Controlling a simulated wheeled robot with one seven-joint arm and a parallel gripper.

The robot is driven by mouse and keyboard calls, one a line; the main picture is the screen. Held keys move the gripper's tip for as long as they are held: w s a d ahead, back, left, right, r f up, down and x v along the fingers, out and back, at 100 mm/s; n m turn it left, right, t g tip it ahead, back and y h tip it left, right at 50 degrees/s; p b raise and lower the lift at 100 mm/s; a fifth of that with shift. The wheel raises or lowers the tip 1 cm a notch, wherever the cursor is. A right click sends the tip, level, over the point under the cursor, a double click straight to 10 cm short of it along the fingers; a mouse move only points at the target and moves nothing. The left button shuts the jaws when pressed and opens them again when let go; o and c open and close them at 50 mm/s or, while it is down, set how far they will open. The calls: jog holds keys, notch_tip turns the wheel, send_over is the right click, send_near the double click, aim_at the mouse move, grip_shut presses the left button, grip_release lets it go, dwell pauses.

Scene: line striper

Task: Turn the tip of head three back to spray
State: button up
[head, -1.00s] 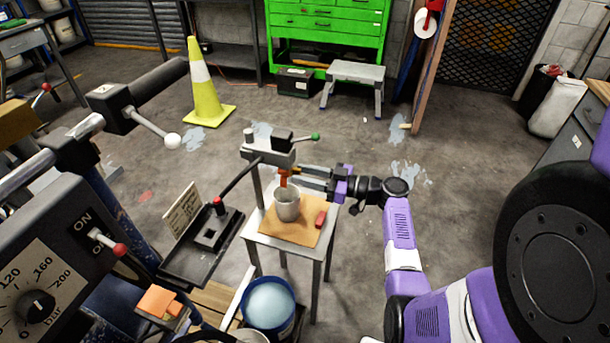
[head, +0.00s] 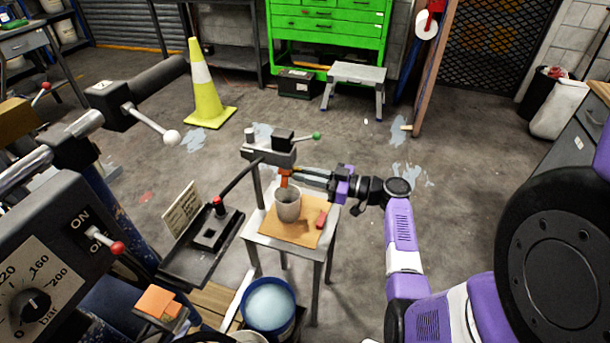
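The spray head (head: 268,154) sits on a post above a small stand, with a black block and a green-knobbed lever on top. The orange tip (head: 284,177) hangs under it, above a grey cup (head: 288,204). My gripper (head: 297,175) reaches in from the right, its fingers level with the orange tip and at or against it. The fingers overlap the tip in this view, so I cannot tell whether they are closed on it. The way the tip points is too small to read.
The cup stands on a tan board (head: 291,233) with a red block (head: 321,218) on the small table. A black tray (head: 203,243) is to the left and a blue bucket (head: 268,304) in front. A yellow cone (head: 205,90) stands behind on open floor.

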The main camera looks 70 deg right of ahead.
grip_shut()
jog(key=shift+f+b, duration=0.1)
jog(key=shift+b, duration=0.35)
jog(key=shift+n+b, duration=2)
jog(key=shift+b, duration=1.6)
jog(key=shift+n+b, duration=1.8)
jog(key=shift+b, duration=1.95)
jog(key=shift+w+n+b, duration=0.1)
jog(key=shift+n+b, duration=0.7)
jog(key=shift+b, duration=0.75)
jog(key=shift+b, duration=0.5)
jog(key=shift+n+b, duration=3.4)
jog(key=shift+b, duration=3.35)
